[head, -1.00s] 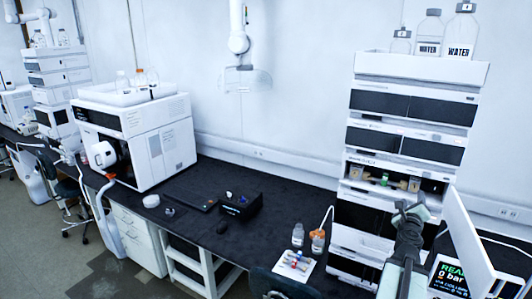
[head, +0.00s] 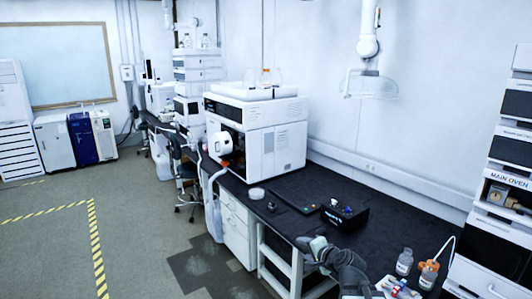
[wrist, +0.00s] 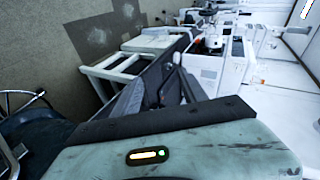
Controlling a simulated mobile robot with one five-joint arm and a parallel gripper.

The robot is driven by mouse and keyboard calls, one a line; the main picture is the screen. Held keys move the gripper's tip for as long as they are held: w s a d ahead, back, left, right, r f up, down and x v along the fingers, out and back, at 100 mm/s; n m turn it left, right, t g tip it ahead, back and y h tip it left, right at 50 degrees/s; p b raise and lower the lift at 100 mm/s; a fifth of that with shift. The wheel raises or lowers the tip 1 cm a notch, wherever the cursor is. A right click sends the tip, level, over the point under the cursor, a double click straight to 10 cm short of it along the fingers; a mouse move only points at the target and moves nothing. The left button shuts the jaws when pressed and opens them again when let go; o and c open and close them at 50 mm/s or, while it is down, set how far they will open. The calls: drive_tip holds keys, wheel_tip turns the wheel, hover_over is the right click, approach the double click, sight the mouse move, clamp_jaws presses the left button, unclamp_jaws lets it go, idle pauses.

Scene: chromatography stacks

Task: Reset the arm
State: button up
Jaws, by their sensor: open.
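My gripper (head: 314,246) shows in the head view at the end of my grey arm, in front of the dark bench's front edge and the white bench frame. In the wrist view its dark jaws (wrist: 163,88) are open with nothing seen between them. The pale green gripper body fills the bottom of that view. My arm reaches in from the lower right of the head view. My fingertips are small and hard to make out there.
The dark bench (head: 380,222) bears a black box (head: 345,215), a small bottle (head: 404,262), an orange-capped bottle (head: 428,274) and a white instrument (head: 262,140). The instrument stack (head: 497,220) stands at right. Floor (head: 130,230) at left is free. A dark stool (wrist: 30,115) shows in the wrist view.

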drive_tip(key=s+a+f+n+g+h+b, duration=0.1)
drive_tip(key=s+a+f+n+g, duration=0.55)
drive_tip(key=f, duration=0.45)
drive_tip(key=s+d+f+n+g+h, duration=0.3)
drive_tip(key=s+d, duration=0.5)
drive_tip(key=s, duration=0.4)
drive_tip(key=shift+s+d+n+g+h, duration=0.4)
drive_tip(key=shift+n+g, duration=0.35)
drive_tip(key=shift+g, duration=0.2)
